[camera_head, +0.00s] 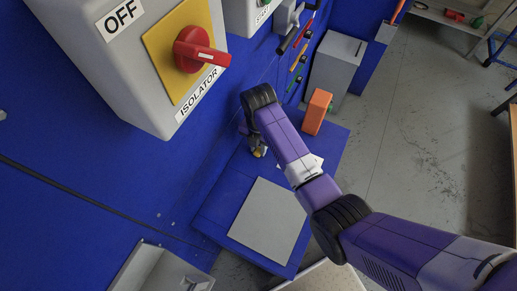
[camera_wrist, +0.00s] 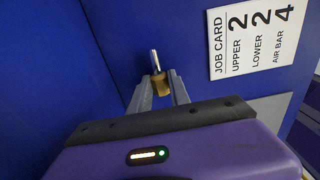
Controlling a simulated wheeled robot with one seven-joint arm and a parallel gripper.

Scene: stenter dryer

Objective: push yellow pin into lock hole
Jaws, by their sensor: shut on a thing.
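In the wrist view, my gripper (camera_wrist: 159,86) is shut on a dull yellow piece, the yellow pin (camera_wrist: 161,88). A silver rod (camera_wrist: 154,61) shows just beyond the fingertips, toward the blue panel; I cannot tell whether it is part of the pin. A lock hole cannot be made out in either view. In the head view, my gripper is largely hidden behind my purple arm, and only a small bit of yellow (camera_head: 261,152) shows beside it, close to the blue wall.
A job card (camera_wrist: 255,40) is on the blue surface to the right. In the head view are a red-handled isolator box (camera_head: 125,75), a blue ledge with a grey plate (camera_head: 268,222), an orange block (camera_head: 316,112) and a grey box (camera_head: 335,68). Open floor lies to the right.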

